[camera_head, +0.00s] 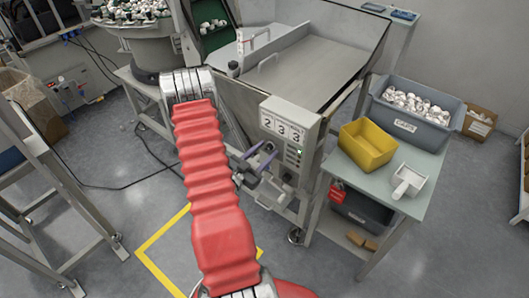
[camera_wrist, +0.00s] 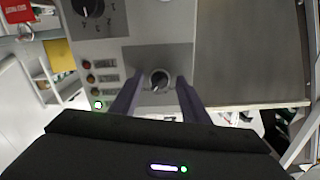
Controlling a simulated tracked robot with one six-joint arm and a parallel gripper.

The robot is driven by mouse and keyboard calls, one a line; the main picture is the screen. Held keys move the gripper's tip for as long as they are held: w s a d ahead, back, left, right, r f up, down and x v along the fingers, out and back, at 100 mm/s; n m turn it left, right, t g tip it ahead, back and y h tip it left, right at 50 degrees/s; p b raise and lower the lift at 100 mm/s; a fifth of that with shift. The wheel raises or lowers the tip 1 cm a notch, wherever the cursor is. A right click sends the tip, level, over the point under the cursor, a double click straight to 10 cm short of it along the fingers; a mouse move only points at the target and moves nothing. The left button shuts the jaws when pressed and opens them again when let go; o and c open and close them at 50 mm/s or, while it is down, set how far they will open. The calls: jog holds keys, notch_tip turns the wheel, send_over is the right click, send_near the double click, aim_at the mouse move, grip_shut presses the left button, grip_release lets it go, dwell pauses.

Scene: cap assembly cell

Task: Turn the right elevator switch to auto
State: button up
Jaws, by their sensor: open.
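A small rotary switch (camera_wrist: 160,80) with a dark knob and a light pointer sits on a grey plate of the control panel (camera_wrist: 130,30) in the wrist view. My gripper (camera_wrist: 158,98) is open, with one dark finger on each side of the switch. Contact with the knob cannot be made out. The switch's label is not readable. In the head view my gripper (camera_head: 262,157) is at the left side of the grey control box (camera_head: 296,110), and the switch between the fingers cannot be made out there.
A larger black numbered dial (camera_wrist: 88,8) and a column of small buttons, one lit green (camera_wrist: 98,104), are beside the switch. A yellow bin (camera_head: 367,145) and a grey crate of caps (camera_head: 415,115) stand on the side table (camera_head: 400,235) right of the box.

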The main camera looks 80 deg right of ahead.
jog(key=shift+c, duration=0.3)
jog(key=c, duration=1)
jog(key=shift+n, duration=0.4)
jog(key=n, duration=0.8)
jog(key=o, duration=1.1)
jog(key=shift+c, duration=0.2)
